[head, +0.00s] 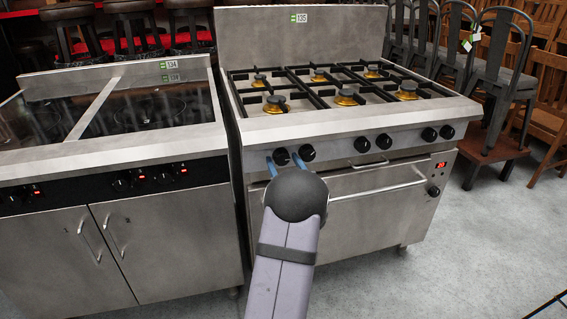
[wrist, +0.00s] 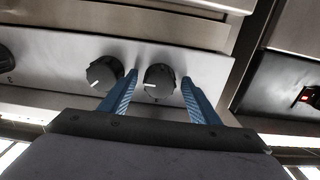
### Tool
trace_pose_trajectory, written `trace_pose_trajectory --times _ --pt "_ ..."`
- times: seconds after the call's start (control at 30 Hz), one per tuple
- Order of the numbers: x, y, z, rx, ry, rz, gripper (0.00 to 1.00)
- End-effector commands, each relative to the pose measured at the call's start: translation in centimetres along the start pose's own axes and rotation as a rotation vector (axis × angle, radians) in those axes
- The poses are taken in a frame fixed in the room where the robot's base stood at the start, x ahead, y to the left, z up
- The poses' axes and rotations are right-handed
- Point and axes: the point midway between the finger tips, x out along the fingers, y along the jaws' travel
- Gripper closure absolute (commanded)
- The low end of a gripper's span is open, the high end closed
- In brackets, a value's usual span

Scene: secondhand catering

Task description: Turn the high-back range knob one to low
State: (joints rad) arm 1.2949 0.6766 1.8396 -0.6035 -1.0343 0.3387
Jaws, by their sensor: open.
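The steel high-back range (head: 300,35) stands at the centre of the head view, with a row of black knobs along its front panel. The leftmost knob (head: 281,157) also shows in the wrist view (wrist: 159,84), with a white mark pointing left in that picture. My gripper (head: 284,163) is open in front of it. In the wrist view, the two blue fingers (wrist: 160,77) stand on either side of this knob, with gaps showing. The second knob (head: 307,153) sits just outside one finger, close to it, and also shows in the wrist view (wrist: 103,75).
A neighbouring cooker (head: 160,215) with a dark glass top and its own knobs stands close on the left. An oven door handle (head: 378,188) runs below the knob panel. Stacked chairs (head: 500,60) stand at the right. Grey floor (head: 440,260) is clear at front right.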

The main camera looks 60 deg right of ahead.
Motion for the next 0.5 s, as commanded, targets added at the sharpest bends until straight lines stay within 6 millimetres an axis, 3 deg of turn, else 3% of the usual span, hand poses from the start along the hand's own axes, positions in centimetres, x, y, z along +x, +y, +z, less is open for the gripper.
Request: trace_pose_trajectory --times 0.07,0.1,0.27,0.5 --pt "0.00 -0.01 0.01 0.000 0.000 0.000 0.44" --pt "-0.01 -0.01 0.01 0.000 0.000 0.000 0.49" --pt "-0.02 -0.01 0.01 0.000 0.000 0.000 0.85" --pt "-0.03 -0.02 -0.02 0.010 0.000 -0.001 0.85"
